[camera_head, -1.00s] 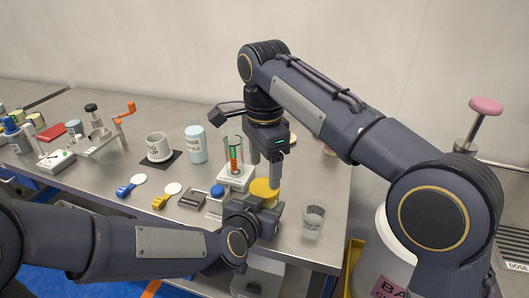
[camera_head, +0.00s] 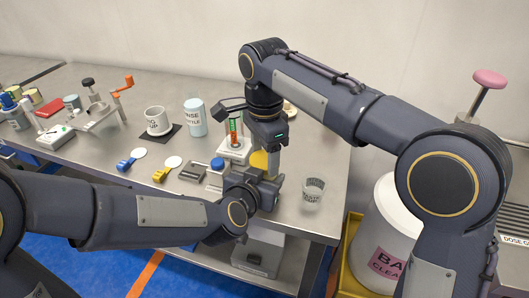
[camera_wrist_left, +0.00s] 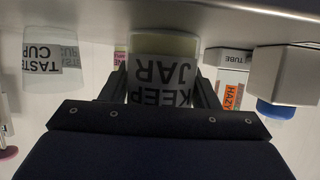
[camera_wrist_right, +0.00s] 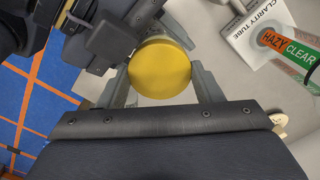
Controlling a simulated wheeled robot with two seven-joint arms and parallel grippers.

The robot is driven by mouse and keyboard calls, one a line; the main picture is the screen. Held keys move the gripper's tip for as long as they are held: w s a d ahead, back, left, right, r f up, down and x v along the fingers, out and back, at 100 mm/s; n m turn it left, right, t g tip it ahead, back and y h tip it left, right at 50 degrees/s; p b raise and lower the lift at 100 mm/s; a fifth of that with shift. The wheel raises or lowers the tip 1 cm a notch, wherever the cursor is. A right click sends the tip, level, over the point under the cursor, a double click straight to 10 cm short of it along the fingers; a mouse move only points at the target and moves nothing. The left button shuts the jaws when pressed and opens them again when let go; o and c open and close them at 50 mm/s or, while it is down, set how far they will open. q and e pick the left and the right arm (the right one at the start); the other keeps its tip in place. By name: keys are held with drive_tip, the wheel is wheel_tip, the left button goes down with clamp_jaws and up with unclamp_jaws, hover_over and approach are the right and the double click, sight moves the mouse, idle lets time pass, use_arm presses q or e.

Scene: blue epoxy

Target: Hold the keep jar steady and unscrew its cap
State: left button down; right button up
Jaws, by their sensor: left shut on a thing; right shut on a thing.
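The keep jar (camera_wrist_left: 160,85) shows in the left wrist view with its label upside down, between the two fingers of my left gripper (camera_wrist_left: 162,90), which is shut on it. Its yellow cap (camera_wrist_right: 160,68) fills the space between the fingers of my right gripper (camera_wrist_right: 160,75) in the right wrist view, and that gripper is shut on it from above. In the head view the cap (camera_head: 259,160) shows only in part. My right gripper (camera_head: 270,163) and my left gripper (camera_head: 262,182) hide most of the jar there.
A clear taste cup (camera_head: 313,192) stands to the right of the jar near the table edge. The clarity tube stand (camera_head: 235,152) is just behind left.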

drive_tip(key=n, duration=1.6)
drive_tip(key=shift+r+n, duration=0.1)
drive_tip(key=shift+n, duration=0.2)
drive_tip(key=o, duration=1.1)
drive_tip(key=shift+c, duration=0.2)
